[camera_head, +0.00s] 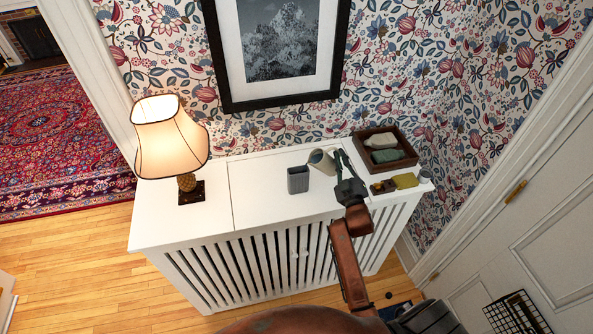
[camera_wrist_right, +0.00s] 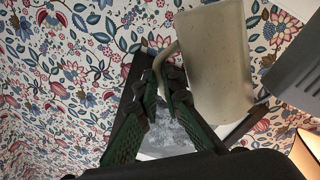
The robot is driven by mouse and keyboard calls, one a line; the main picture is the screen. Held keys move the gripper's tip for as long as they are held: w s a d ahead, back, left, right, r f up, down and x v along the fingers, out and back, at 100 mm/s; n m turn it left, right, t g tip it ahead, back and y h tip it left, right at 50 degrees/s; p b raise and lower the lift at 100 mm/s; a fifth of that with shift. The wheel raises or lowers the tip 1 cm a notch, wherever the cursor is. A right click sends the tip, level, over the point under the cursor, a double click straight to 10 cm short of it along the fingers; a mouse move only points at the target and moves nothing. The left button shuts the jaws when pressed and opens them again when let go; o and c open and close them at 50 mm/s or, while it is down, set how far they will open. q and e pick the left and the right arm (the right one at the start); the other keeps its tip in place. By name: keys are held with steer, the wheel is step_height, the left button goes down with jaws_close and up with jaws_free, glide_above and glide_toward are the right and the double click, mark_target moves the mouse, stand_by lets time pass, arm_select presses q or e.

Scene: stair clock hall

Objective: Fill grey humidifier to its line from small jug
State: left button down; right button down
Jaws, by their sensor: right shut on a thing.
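The small jug (camera_head: 322,162) is cream and sits above the white cabinet top, its mouth tipped up and to the left in the head view. My right gripper (camera_head: 341,165) is shut on the jug's handle. In the right wrist view the green fingers (camera_wrist_right: 169,82) close around the handle, and the speckled jug body (camera_wrist_right: 216,65) is beside them. The grey humidifier (camera_head: 298,179) stands upright on the cabinet, just left of the jug and apart from it. It also shows at the right of the wrist view (camera_wrist_right: 298,72). Its line and the water level cannot be made out. My left gripper is out of view.
The white slatted cabinet (camera_head: 265,190) bears a lit lamp (camera_head: 170,138) at left. A brown tray (camera_head: 403,160) with rolled cloths stands at back right, with a yellow block (camera_head: 405,181) in front. A framed picture (camera_head: 281,45) hangs behind. The top between lamp and humidifier is clear.

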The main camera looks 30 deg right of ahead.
mark_target(333, 165)
steer(key=shift+w+a+r+n+t+y+b, duration=0.1)
steer(key=shift+a+r+n+t+y+b, duration=0.2)
steer(key=shift+r+n, duration=0.55)
steer(key=shift+a+r+n+b, duration=0.1)
steer(key=shift+a+r+n, duration=0.25)
steer(key=shift+r+n, duration=0.5)
stand_by(0.5)
steer(key=shift+a+r+n+y, duration=0.15)
steer(key=shift+a+r+n, duration=0.1)
steer(key=shift+r+n, duration=0.25)
steer(key=shift+a+r+n+y, duration=0.15)
steer(key=shift+a+r+n, duration=0.1)
steer(key=shift+n, duration=0.45)
stand_by(0.8)
